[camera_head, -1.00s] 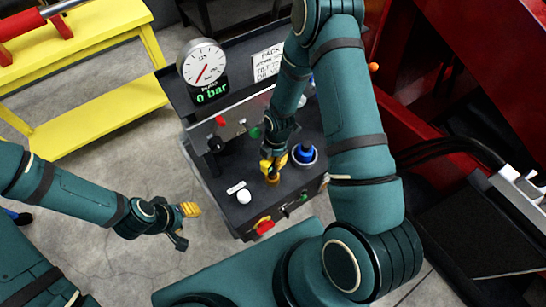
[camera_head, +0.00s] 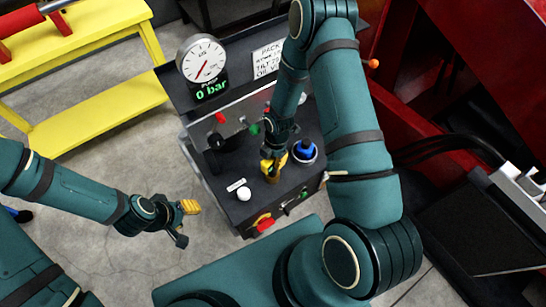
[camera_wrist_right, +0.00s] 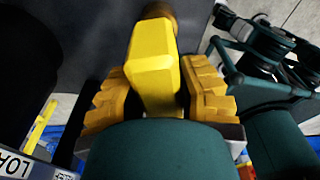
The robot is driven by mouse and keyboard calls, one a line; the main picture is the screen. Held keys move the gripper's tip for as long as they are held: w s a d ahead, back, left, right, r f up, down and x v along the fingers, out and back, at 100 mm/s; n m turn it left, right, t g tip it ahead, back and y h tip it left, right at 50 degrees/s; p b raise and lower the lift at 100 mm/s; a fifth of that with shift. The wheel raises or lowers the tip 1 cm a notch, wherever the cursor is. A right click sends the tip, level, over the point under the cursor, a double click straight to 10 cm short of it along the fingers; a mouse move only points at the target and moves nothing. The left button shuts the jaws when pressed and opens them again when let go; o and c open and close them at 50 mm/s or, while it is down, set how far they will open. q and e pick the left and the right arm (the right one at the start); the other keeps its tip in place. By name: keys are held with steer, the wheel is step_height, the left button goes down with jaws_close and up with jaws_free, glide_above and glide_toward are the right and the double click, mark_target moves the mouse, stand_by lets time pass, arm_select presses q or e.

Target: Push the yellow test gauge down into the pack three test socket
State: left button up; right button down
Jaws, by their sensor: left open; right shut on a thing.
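The yellow test gauge (camera_wrist_right: 153,62) is a yellow block between the ridged fingers of my right gripper (camera_wrist_right: 155,95) in the right wrist view. My right gripper (camera_head: 273,163) also shows in the head view, shut on the gauge over the dark console top. A round brass piece (camera_wrist_right: 158,12) shows at the gauge's far end, and in the head view (camera_head: 272,178) just below the fingers. Whether it belongs to the gauge or the socket, and how deep the gauge sits, I cannot tell. My left gripper (camera_head: 186,222) is open and empty, left of the console.
The console (camera_head: 225,180) carries a blue-capped fitting (camera_head: 304,152) close right of the right gripper, a white knob (camera_head: 244,194) and a red switch (camera_head: 264,223). A dial gauge (camera_head: 202,59) reads 0 bar behind. A yellow bench (camera_head: 95,115) stands at left.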

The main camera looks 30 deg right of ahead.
steer(key=shift+f, duration=0.4)
steer(key=c, duration=0.7)
jaws_free()
steer(key=r, duration=0.4)
steer(key=d+r, duration=0.1)
steer(key=r, duration=0.6)
steer(key=shift+w+d+r, duration=0.25)
steer(key=shift+w+r, duration=0.05)
steer(key=shift+r, duration=0.1)
